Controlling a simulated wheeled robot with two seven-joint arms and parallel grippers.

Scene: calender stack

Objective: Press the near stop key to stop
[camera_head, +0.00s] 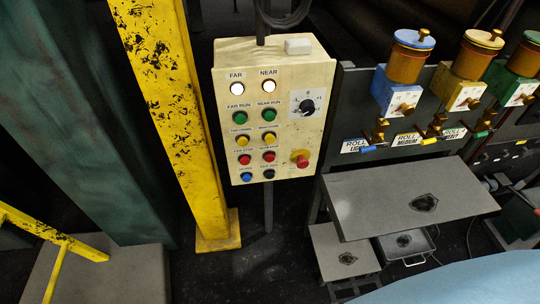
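The near stop key (268,156) is a red round button in the right column of the cream control panel (305,80), under the "NEAR" heading. A matching red far stop key (244,159) sits to its left. Both "FAR" and "NEAR" lamps at the top show white. Green run keys and yellow keys sit above the red pair, with blue and black keys below. The small labels are hard to read. Neither of my grippers is in view, and nothing covers the panel's keys.
A larger red knob (301,160) on a yellow base and a black rotary dial (307,107) are on the panel's right side. A yellow post (180,110) stands close left. A grey table (380,195) and oilers (408,60) are at right.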

